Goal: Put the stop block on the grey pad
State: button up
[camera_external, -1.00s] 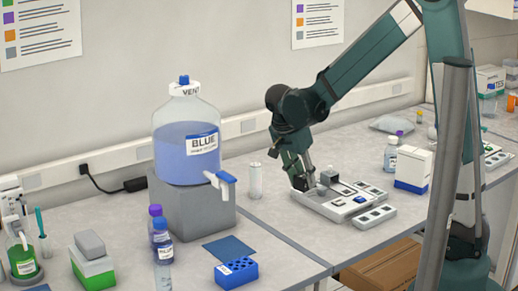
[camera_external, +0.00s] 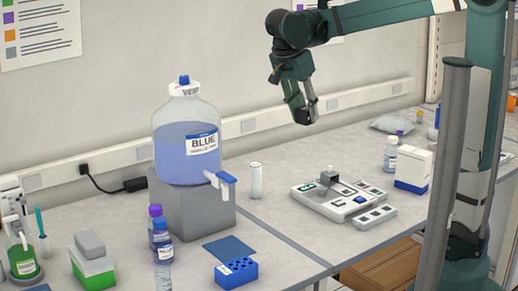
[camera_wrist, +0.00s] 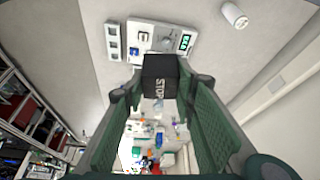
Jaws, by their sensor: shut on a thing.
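The block is hard to tell from the dark fingers there. The device has a green-marked display (camera_external: 303,187), a grey cube-like part (camera_external: 330,176) and several small dark areas. I cannot tell for sure which surface is the grey pad.
A narrow strip (camera_external: 375,217) lies at the device's front right. A white cylinder (camera_external: 255,180) stands to its left. A white and blue box (camera_external: 413,168) and a small bottle (camera_external: 390,155) stand to the right. A large BLUE bottle (camera_external: 187,140) stands on a grey block.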

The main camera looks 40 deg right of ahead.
aim_at(304, 108)
notch_tip(304, 108, up, 18)
jog(key=f, duration=0.1)
jog(key=w+a+r+n+t+y+p, duration=0.1)
jog(key=w+a+n, duration=0.25)
jog(key=a, duration=0.75)
jog(key=w+a+n+t+p, duration=0.15)
jog(key=w+a, duration=0.25)
jog(key=a, duration=0.6)
jog(key=w+a+r+n+y+p, duration=0.1)
jog(key=w+a+n, duration=0.25)
jog(key=a, duration=0.75)
jog(key=s+a+f+n+y+p, duration=0.1)
jog(key=s+a+n, duration=0.15)
jog(key=a, duration=0.95)
jog(key=s+a+n+t+y+p, duration=0.1)
jog(key=a+n, duration=0.2)
jog(key=a, duration=0.9)
jog(key=s+a+f+n+y+p, duration=0.1)
jog(key=a+n, duration=0.1)
jog(key=a, duration=1.1)
notch_tip(304, 108, down, 26)
jog(key=shift+s+a, duration=0.15)
jog(key=shift+s, duration=0.05)
jog(key=shift+f+p, duration=0.3)
jog(key=shift+f, duration=2.7)
